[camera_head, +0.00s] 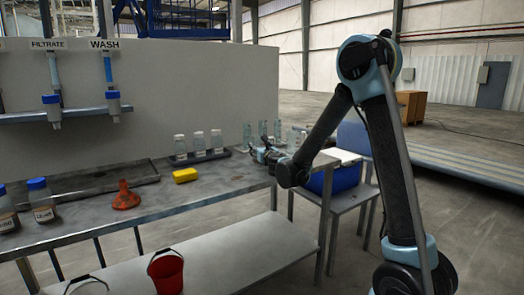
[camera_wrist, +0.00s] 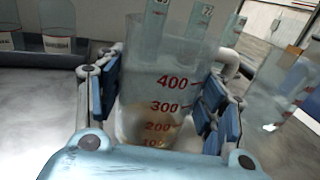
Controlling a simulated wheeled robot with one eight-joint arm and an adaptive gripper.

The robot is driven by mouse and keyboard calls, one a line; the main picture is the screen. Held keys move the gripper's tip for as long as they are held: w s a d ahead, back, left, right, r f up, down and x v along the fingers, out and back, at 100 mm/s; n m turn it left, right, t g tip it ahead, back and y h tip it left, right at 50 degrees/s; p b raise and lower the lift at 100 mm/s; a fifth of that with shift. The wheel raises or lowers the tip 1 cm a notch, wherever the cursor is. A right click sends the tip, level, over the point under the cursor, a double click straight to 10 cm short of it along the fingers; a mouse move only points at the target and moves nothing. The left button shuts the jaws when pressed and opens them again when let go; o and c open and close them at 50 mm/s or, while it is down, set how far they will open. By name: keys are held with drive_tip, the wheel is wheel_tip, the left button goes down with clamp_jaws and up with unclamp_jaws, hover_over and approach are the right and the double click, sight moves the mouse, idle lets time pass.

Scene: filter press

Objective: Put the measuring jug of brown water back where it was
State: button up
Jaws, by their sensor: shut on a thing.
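The measuring jug (camera_wrist: 165,75) is clear, with red marks from 100 to 400 and pale brownish liquid low inside. In the wrist view my gripper (camera_wrist: 165,110) is shut on it, with blue finger pads on both sides of its wall. In the head view my gripper (camera_head: 268,157) is low over the right end of the grey bench (camera_head: 215,185). The jug is hard to make out there. I cannot tell whether its base touches the bench.
Another clear vessel (camera_wrist: 275,90) stands right of the jug. Clear tubes (camera_head: 263,130) stand behind my gripper. Capped bottles (camera_head: 199,143), a yellow sponge (camera_head: 185,175) and an orange funnel (camera_head: 125,196) are further left. A blue box (camera_head: 346,175) stands right of the bench.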

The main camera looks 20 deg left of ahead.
drive_tip(key=shift+f, duration=0.1)
drive_tip(key=o, duration=1.2)
